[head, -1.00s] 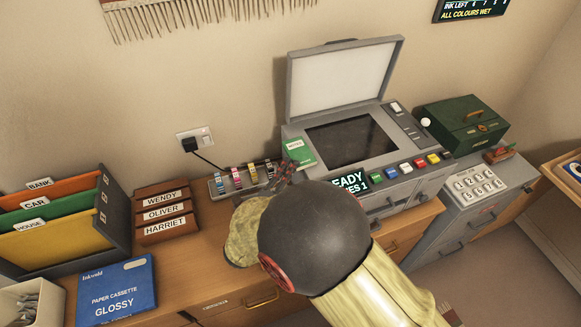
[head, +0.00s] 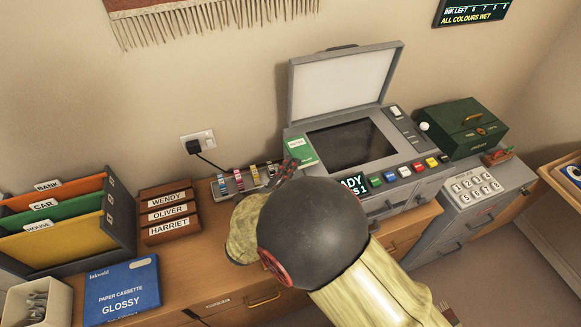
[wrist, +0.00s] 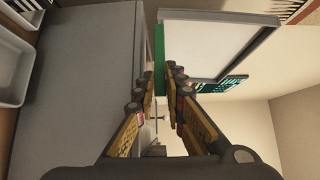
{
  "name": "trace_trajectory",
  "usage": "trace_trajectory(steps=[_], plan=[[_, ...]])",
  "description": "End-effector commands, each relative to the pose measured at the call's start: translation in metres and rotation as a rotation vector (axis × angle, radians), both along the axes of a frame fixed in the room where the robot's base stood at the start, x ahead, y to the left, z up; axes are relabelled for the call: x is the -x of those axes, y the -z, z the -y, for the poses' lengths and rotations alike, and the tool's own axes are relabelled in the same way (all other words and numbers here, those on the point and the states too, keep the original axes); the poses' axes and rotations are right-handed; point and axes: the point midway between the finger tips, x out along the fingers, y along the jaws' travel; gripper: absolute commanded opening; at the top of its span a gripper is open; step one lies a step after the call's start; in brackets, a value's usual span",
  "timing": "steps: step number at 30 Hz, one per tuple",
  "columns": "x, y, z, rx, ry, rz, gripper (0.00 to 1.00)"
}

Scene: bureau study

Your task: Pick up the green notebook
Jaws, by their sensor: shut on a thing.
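The green notebook (head: 301,150) with a white label is at the left edge of the grey copier (head: 355,150), beside its dark glass. My gripper (head: 290,168) reaches it from the front, with its fingertips at the notebook's lower left. In the wrist view the green notebook (wrist: 159,60) shows as a thin strip edge-on between the fingertips of my gripper (wrist: 160,85), which is shut on it. My arm hides part of the copier front and the desk. I cannot tell whether the notebook still touches the copier.
The copier's lid (head: 343,85) stands open behind. Ink cartridges (head: 240,180) sit in a rack left of the notebook. Wooden name trays (head: 168,212), a file rack (head: 60,225) and a blue paper box (head: 122,290) lie further left. A green cash box (head: 468,125) is right.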

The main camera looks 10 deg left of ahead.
Motion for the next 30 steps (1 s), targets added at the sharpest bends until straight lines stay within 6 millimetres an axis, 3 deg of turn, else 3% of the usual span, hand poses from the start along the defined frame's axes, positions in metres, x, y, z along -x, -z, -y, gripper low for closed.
trace_trajectory(steps=[5, 30], plan=[[0.005, -0.003, -0.002, 0.000, -0.002, 0.001, 0.00], [0.108, -0.044, -0.027, 0.000, -0.003, 0.001, 0.00]])
